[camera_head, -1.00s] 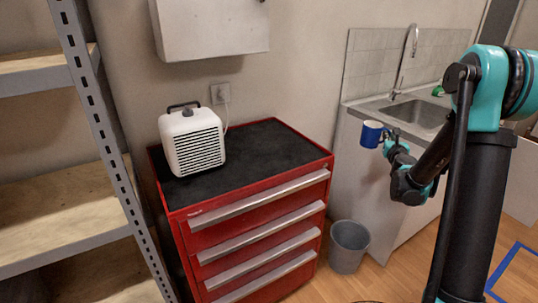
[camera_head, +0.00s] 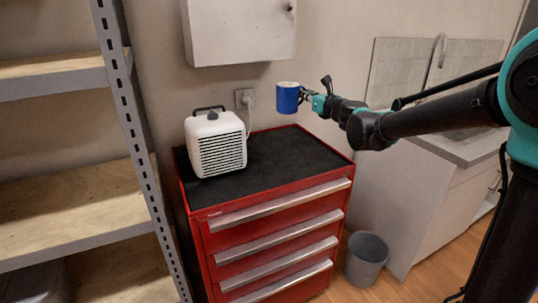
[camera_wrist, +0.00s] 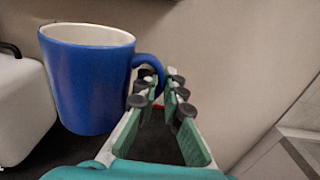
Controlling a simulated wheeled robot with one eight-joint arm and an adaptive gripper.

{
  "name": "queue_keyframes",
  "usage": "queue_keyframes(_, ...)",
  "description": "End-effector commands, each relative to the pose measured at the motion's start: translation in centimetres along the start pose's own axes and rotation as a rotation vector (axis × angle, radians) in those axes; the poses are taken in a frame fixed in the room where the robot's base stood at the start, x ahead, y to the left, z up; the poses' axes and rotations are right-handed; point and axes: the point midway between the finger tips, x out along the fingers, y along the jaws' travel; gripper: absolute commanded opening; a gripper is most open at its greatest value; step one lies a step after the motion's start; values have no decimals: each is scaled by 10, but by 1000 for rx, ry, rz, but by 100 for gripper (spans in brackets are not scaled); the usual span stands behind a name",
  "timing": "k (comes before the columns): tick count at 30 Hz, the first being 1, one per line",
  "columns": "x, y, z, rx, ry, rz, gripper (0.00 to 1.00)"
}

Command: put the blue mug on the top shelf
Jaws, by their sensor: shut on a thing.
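The blue mug (camera_head: 288,98) has a white inside and is held upright in the air above the red tool cabinet's black top. In the wrist view the mug (camera_wrist: 88,85) is at the left, its handle between the fingers. My gripper (camera_head: 308,97) is shut on the handle; its fingers also show in the wrist view (camera_wrist: 160,92). The shelf rack is at the left of the head view, with a wooden upper shelf (camera_head: 55,72) and a lower shelf (camera_head: 75,208). Both visible shelf surfaces look bare near the front. Anything higher on the rack is out of view.
A white heater (camera_head: 216,143) stands on the red cabinet (camera_head: 283,215), left of the mug. A white wall cabinet (camera_head: 240,28) hangs above. The rack's grey upright (camera_head: 130,130) stands at its near right corner. A grey bin (camera_head: 367,258) is on the floor.

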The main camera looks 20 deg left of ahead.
Motion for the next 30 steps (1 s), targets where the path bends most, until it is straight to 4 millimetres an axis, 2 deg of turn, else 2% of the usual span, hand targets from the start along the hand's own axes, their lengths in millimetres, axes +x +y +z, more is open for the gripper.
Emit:
queue_keyframes(18,1,0,-138,1,0,0,0)
queue_keyframes(21,1,0,-150,1,0,0,0)
queue_keyframes(26,0,0,-160,1,0,0,0)
queue_keyframes(30,1,0,-178,1,0,0,0)
